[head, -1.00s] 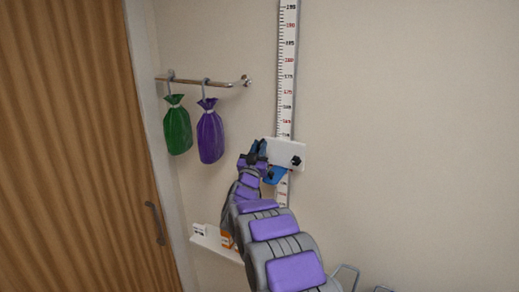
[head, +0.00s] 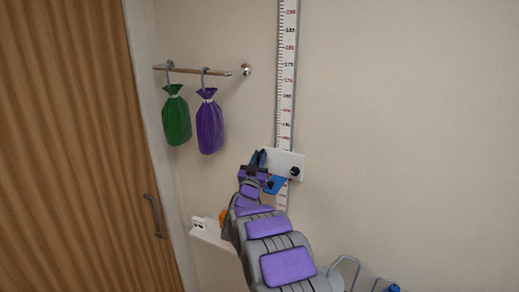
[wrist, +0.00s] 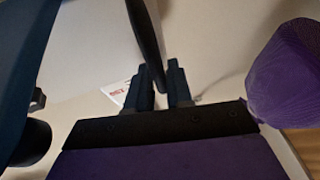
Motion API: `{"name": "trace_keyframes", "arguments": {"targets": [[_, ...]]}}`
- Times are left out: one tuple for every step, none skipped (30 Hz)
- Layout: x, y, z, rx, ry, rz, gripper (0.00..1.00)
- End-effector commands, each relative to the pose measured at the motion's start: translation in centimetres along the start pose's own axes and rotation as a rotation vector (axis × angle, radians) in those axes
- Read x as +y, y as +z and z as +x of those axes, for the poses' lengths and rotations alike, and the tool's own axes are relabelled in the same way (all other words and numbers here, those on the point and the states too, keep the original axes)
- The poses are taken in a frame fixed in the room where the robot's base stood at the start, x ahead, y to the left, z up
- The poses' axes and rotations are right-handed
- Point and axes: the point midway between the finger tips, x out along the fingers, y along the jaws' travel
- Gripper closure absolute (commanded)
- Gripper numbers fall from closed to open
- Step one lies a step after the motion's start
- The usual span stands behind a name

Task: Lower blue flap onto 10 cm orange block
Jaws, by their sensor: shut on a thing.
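The blue flap (head: 275,185) sticks out below a white slider plate (head: 288,164) on the wall ruler. My gripper (head: 254,170) is at the slider's left side, beside more blue. In the wrist view my gripper (wrist: 160,88) is shut on a dark bar (wrist: 146,42), which seems part of the flap's slider. A large dark blue surface (wrist: 18,60), likely the flap, fills the left edge there. The orange block (head: 223,215) shows only as a sliver low on the left, mostly hidden behind my arm. The flap is well above it.
A white ruler (head: 287,70) runs up the wall. A green bag (head: 176,118) and a purple bag (head: 209,127) hang from a rail (head: 200,71) on the left. A white shelf (head: 213,239) is below. A wooden door (head: 70,150) stands far left.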

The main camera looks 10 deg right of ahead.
Motion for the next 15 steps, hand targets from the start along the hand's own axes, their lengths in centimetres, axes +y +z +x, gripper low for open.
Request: {"name": "trace_keyframes", "arguments": {"targets": [[-0.2,2.5,-1.1,-0.009,-0.007,-0.004,1.00],[-0.2,3.4,-1.5,-0.009,-0.007,-0.004,1.00],[-0.2,4.8,-2.0,-0.009,-0.007,-0.004,1.00],[-0.2,5.8,-2.5,-0.009,-0.006,-0.004,1.00],[-0.2,6.8,-2.9,-0.008,-0.006,-0.005,1.00],[-0.2,8.1,-3.5,-0.007,-0.007,-0.005,1.00],[-0.3,9.0,-3.8,-0.007,-0.007,-0.003,1.00],[-0.3,9.9,-4.2,-0.006,-0.008,-0.002,1.00],[-0.3,11.1,-4.7,-0.006,-0.008,-0.003,1.00],[-0.3,12.1,-5.1,-0.007,-0.009,-0.003,1.00],[-0.3,12.9,-5.5,-0.007,-0.009,-0.003,1.00],[-0.3,14.0,-6.0,-0.005,-0.009,-0.002,1.00],[-0.3,14.7,-6.3,-0.004,-0.009,-0.001,1.00],[-0.3,15.4,-6.5,-0.002,-0.008,-0.001,1.00],[-0.3,16.3,-6.9,-0.001,-0.008,-0.001,1.00]]}}
